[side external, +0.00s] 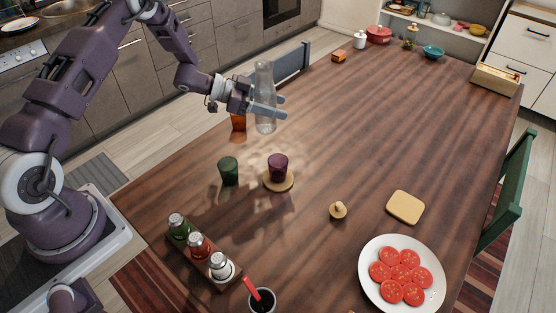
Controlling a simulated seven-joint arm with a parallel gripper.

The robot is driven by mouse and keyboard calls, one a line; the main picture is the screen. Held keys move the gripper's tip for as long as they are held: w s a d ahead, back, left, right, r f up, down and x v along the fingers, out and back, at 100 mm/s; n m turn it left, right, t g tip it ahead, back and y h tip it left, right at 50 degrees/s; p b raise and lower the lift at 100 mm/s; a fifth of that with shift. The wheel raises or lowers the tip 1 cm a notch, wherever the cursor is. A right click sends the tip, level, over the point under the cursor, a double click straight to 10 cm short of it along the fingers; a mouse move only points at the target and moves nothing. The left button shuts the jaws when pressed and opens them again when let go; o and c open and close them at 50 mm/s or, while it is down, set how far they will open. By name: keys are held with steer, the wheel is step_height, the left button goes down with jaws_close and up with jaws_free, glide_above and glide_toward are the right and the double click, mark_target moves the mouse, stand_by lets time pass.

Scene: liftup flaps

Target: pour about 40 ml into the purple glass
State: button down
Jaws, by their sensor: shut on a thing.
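The purple glass (278,167) stands upright on a round wooden coaster (290,184) near the middle of the table. My gripper (262,107) is shut on a clear glass bottle (265,85), held upright. The bottle is behind the purple glass and a little to its left, apart from it. Any liquid level in the bottle or in the purple glass is too small to tell. A green glass (229,170) stands left of the purple one. An orange glass (238,122) stands behind, partly hidden by my gripper and the bottle.
A rack with several shakers (198,246) and a dark cup with a red spoon (262,300) are at the front left. A wooden knob-like piece (338,210), a yellow square (405,207) and a plate of tomato slices (376,290) lie right. The table's middle right is clear.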

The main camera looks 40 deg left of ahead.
mark_target(275, 128)
step_height(275, 128, down, 8)
stand_by(0.5)
steer(key=shift+w+a+r+m+t+y, duration=0.1)
steer(key=shift+a+m+t+y, duration=0.1)
steer(key=shift+m+y, duration=0.35)
steer(key=shift+a+m+t+y, duration=0.1)
steer(key=shift+m+t+y, duration=0.2)
steer(key=shift+m, duration=0.45)
steer(key=shift+d+f+m+t+y, duration=0.1)
steer(key=shift+f+m+t+y, duration=0.2)
steer(key=shift+m+y, duration=0.65)
steer(key=a+f+m+t+y, duration=0.1)
steer(key=w+a+f+m+y, duration=0.1)
steer(key=m, duration=0.1)
steer(key=shift+w+m+t, duration=0.15)
steer(key=shift+m+t, duration=0.1)
steer(key=shift+t, duration=0.15)
steer(key=shift+w+a+r+m+t+y, duration=0.1)
steer(key=shift+a+r+m+t+y, duration=0.15)
steer(key=shift+r+m+t+y, duration=0.2)
steer(key=shift+r+m, duration=0.25)
steer(key=shift+r, duration=0.05)
steer(key=shift+d+r+m+t+y, duration=0.25)
steer(key=shift+r+m+t, duration=0.1)
steer(key=shift+r+m, duration=0.2)
